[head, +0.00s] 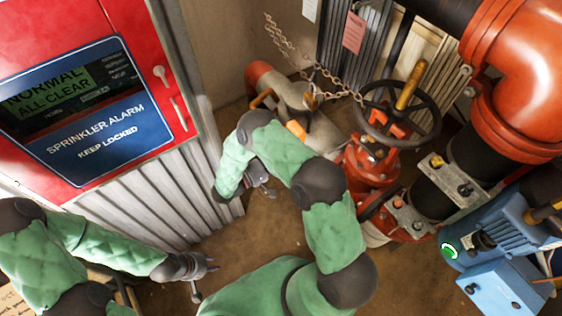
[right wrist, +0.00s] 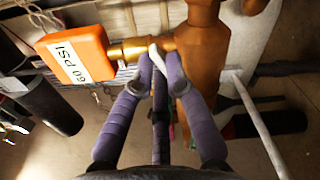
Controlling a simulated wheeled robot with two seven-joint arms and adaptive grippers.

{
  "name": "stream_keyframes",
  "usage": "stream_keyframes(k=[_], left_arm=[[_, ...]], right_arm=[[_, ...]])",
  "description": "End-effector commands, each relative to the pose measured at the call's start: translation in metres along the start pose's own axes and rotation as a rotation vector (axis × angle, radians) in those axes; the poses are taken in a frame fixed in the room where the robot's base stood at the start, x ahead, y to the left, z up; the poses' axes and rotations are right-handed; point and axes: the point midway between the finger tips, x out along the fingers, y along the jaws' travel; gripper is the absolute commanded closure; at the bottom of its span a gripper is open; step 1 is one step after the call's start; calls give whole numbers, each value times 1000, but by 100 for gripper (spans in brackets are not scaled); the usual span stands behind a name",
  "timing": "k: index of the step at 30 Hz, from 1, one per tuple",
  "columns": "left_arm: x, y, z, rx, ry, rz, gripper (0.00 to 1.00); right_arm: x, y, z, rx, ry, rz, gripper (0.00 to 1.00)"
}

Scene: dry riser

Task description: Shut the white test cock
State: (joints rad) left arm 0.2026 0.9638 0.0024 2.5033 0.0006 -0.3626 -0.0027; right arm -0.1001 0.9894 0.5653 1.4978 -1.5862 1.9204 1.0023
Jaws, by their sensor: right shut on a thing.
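The white test cock (right wrist: 154,48) shows in the right wrist view as a small white lever by the brass fitting. In the head view my right gripper (head: 262,184) is small and low beside the grey cabinet, and the cock cannot be made out there. My left gripper (head: 204,280) is at the lower left of the head view, empty, with its fingers apart, well away from the cock.
A red alarm panel (head: 100,100), a black handwheel (head: 432,128) with a chain (head: 290,48), and a blue pump (head: 500,245) surround the arms. Some brown floor (head: 270,225) is clear.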

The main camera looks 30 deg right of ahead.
Motion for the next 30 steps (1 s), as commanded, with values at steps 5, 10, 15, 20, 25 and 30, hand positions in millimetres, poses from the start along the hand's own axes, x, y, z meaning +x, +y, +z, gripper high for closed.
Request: stream_keyframes(k=[5,10,15,20,25,30], left_arm=[[17,-6,-1,0,0,0,69],[26,-10,-1,0,0,0,69],[34,-12,-1,0,0,0,69],[38,-13,-2,0,0,0,69],[39,-14,-2,0,0,0,69],[39,-14,-2,0,0,0,69]], right_arm=[[0,-4,-1,154,1,-1,100],[0,-4,0,279,1,-1,100],[0,-3,0,371,2,-2,100],[0,-3,1,425,2,-2,100],[0,-2,1,453,2,-2,100],[0,-2,1,460,2,-2,100]])
